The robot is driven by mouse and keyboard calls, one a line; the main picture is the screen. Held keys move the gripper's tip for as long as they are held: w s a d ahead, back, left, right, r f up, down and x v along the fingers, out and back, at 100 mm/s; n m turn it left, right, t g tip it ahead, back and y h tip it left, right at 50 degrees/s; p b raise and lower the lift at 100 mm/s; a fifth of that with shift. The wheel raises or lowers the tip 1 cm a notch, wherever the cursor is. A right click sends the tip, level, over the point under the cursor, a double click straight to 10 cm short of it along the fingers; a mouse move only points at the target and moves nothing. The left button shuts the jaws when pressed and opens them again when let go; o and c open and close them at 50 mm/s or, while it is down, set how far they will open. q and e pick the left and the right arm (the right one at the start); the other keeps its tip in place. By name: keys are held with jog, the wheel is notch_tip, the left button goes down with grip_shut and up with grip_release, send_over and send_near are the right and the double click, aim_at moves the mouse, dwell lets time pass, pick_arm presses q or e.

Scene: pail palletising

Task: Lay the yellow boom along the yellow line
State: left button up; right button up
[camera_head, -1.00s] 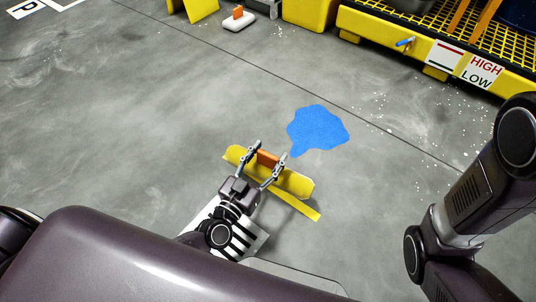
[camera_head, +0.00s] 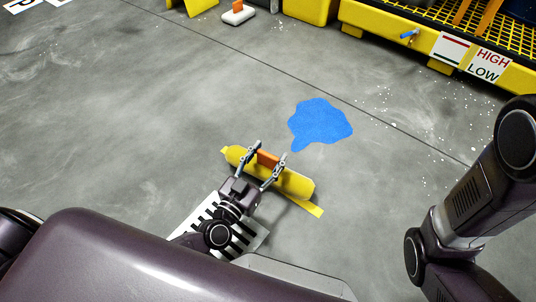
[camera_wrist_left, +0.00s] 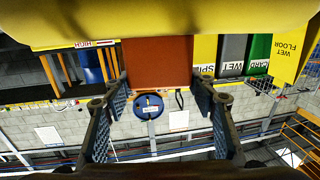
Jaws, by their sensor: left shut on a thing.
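The yellow boom (camera_head: 293,182) is a rounded bar with an orange handle (camera_head: 267,159) on top. My left gripper (camera_head: 265,162) is shut on the handle, with a finger at each side. In the left wrist view the orange handle (camera_wrist_left: 160,62) sits between the fingers, and the boom (camera_wrist_left: 70,22) fills the top. I cannot tell whether the boom touches the floor. My right gripper is out of view; its arm shows at the right.
A blue patch (camera_head: 320,124) lies on the floor just beyond the boom. A black-and-white striped mat (camera_head: 205,215) is under my left arm. A yellow spill pallet (camera_head: 430,55) and a white block with an orange top (camera_head: 238,14) stand at the back. Open grey floor lies left.

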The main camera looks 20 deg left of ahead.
pick_arm(q)
jog(key=shift+f+b, duration=0.45)
jog(key=shift+f, duration=0.2)
jog(key=o, duration=1.8)
jog(key=shift+c, duration=0.2)
jog(key=shift+o, duration=1)
